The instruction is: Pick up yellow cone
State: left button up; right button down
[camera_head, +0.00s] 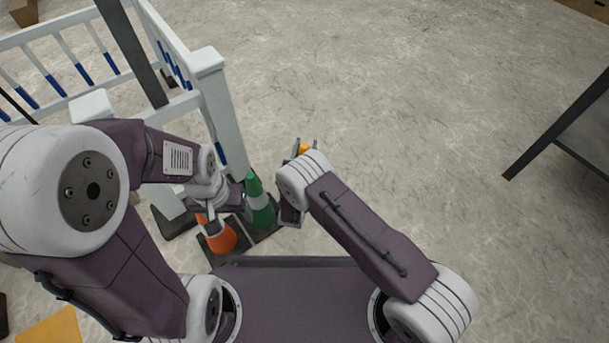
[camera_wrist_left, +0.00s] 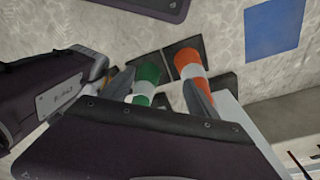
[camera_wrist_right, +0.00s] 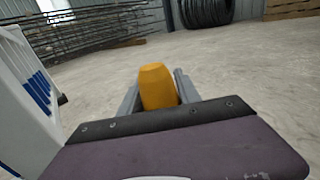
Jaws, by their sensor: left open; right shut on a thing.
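The yellow cone (camera_wrist_right: 157,86) is between the fingers of my right gripper (camera_wrist_right: 156,92) in the right wrist view, and the gripper is shut on it. In the head view only a small yellow part (camera_head: 304,148) shows at the tip of my right arm, held above the floor. My left gripper (camera_wrist_left: 158,92) is open, close to a green and white cone (camera_wrist_left: 149,75) and an orange and white cone (camera_wrist_left: 188,62). In the head view the green cone (camera_head: 260,205) and orange cone (camera_head: 222,238) stand side by side on dark bases.
A white railing (camera_head: 218,110) with blue bands stands at the left of the head view, close to my left arm. A dark table (camera_head: 585,130) is at the right edge. The floor (camera_head: 400,80) ahead is clear. Rebar (camera_wrist_right: 80,45) lies further back.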

notch_tip(320, 180, up, 5)
jog(key=p, duration=0.4)
jog(key=shift+s+d+f+p, duration=0.1)
jog(key=shift+s+f+p, duration=0.1)
jog(key=shift+p, duration=0.1)
jog(key=s+d+r+p, duration=0.4)
jog(key=s+r+p, duration=0.2)
jog(key=s+p, duration=0.2)
jog(key=shift+s+r+p, duration=0.2)
jog(key=shift+s+p, duration=0.15)
jog(key=shift+s, duration=0.85)
